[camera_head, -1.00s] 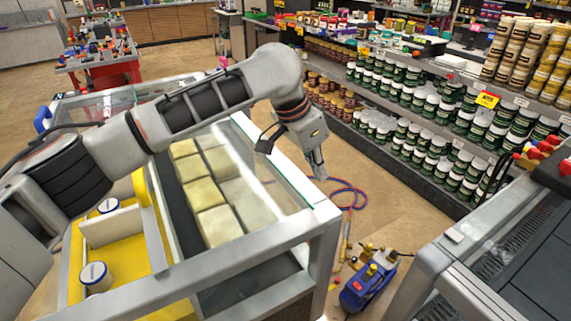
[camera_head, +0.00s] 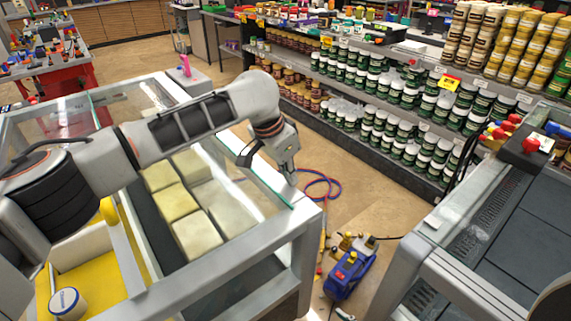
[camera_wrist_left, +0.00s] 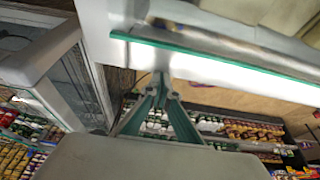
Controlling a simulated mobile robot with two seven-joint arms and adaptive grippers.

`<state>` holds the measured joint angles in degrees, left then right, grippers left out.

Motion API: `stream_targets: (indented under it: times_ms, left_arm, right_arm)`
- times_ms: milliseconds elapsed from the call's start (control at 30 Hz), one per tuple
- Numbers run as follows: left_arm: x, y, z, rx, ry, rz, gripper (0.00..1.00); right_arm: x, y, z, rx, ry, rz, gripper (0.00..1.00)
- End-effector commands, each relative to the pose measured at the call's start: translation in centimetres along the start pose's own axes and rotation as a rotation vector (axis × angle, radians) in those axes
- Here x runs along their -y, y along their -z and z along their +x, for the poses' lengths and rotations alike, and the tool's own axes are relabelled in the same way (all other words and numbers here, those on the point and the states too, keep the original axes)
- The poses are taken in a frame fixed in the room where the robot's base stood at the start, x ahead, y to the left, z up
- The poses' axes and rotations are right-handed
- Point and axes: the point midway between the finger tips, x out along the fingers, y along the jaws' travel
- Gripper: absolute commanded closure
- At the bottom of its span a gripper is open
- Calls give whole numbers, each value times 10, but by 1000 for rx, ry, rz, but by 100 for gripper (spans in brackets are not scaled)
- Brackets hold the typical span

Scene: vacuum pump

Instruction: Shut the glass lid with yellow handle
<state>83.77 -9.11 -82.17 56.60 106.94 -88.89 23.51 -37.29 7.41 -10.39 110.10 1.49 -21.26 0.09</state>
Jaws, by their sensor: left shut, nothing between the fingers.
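The glass lid (camera_head: 258,192) lies over the bay of pale yellow blocks in the white chest. My left gripper (camera_head: 290,180) is shut and empty, pointing down by the lid's right edge, near the chest's right rim. In the left wrist view the shut fingers (camera_wrist_left: 161,82) are close to the green glass edge (camera_wrist_left: 222,60); I cannot tell whether they touch. My right gripper is out of view.
Yellow-floored bay with a white tub (camera_head: 68,303) lies uncovered at left. A blue vacuum pump (camera_head: 347,274) and red-blue hoses (camera_head: 320,184) are on the floor to the right. Another chest (camera_head: 500,220) stands at right; shelves of jars (camera_head: 390,105) run behind.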

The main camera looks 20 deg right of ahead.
Motion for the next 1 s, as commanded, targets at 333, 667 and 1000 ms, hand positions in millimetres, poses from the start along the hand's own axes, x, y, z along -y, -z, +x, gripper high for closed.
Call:
stream_targets:
  times_ms: [333,667,1000]
  left_arm:
    - [1,-30,-13,-1,1,2,100]
    - [0,-37,-16,-1,0,1,100]
    - [1,-39,-17,-1,0,1,100]
  right_arm:
    - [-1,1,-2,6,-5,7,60]
    - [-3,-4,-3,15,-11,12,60]
    - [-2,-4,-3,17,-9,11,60]
